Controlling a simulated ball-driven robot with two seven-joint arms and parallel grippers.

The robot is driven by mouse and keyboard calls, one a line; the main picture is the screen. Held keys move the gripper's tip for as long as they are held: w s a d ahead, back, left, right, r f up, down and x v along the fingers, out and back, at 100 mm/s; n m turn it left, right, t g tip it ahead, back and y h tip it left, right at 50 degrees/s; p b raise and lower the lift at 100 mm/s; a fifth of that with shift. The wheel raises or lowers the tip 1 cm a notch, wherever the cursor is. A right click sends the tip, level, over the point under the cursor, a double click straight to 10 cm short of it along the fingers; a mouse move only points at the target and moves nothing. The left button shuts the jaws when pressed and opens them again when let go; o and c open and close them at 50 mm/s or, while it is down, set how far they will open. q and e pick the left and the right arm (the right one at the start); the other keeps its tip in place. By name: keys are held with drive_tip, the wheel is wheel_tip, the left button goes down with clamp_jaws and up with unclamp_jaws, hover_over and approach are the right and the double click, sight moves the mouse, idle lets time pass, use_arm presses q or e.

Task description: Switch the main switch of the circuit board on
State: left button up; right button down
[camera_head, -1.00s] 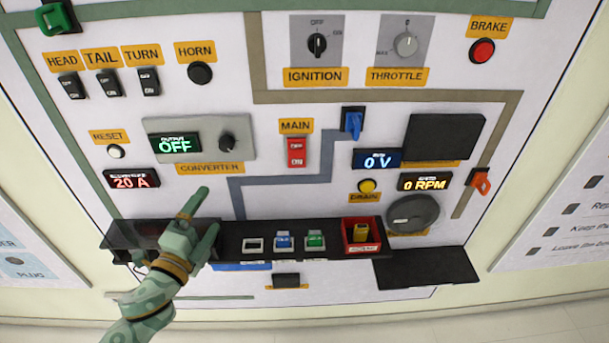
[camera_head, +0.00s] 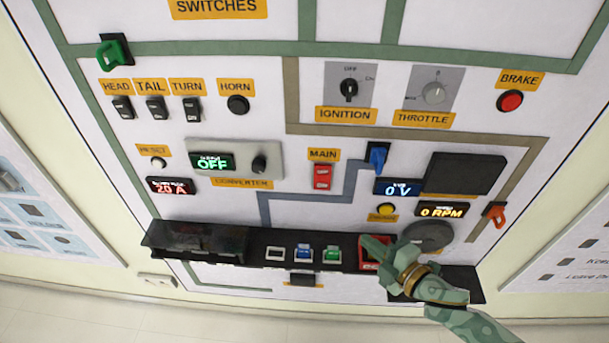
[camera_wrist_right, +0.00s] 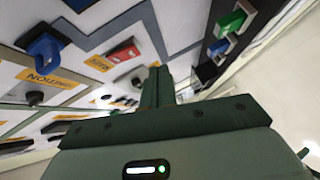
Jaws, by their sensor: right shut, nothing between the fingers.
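The circuit board is an upright white panel with coloured tracks. Its main switch (camera_head: 322,176) is a red rocker under the yellow MAIN label (camera_head: 323,155), left of the 0 V display. In the right wrist view the red main switch (camera_wrist_right: 124,51) lies beyond the fingers and a little left of them. My right gripper (camera_head: 373,248) is shut and empty. In the head view it appears below and right of the main switch, in front of the red holder (camera_head: 366,264), hiding most of it. Its closed fingers (camera_wrist_right: 157,84) show in the wrist view. My left gripper is out of view.
A black shelf (camera_head: 255,246) juts out along the panel's lower part, with blue and green pieces on it. A blue lever (camera_head: 377,157) sits right of the main switch. A grey knob (camera_head: 428,236) is near my right wrist. The panel around MAIN is clear.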

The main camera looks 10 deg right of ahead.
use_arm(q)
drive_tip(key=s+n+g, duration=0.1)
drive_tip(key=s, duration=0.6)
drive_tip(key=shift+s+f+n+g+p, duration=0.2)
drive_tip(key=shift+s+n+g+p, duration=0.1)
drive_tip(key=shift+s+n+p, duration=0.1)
use_arm(e)
wheel_tip(320, 180, up, 6)
drive_tip(key=a+n+y, duration=0.1)
drive_tip(key=a+n, duration=0.1)
drive_tip(key=shift+w+a+f+y, duration=0.15)
drive_tip(key=shift+w+a+y, duration=0.1)
drive_tip(key=shift+w+y, duration=0.1)
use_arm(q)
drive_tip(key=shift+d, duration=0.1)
use_arm(e)
drive_tip(key=shift+w+a, duration=0.1)
approach(318, 186)
drive_tip(key=a, duration=0.4)
drive_tip(key=w, duration=0.3)
drive_tip(key=w+d+f, duration=0.1)
drive_tip(key=w, duration=0.1)
drive_tip(key=shift+p, duration=0.35)
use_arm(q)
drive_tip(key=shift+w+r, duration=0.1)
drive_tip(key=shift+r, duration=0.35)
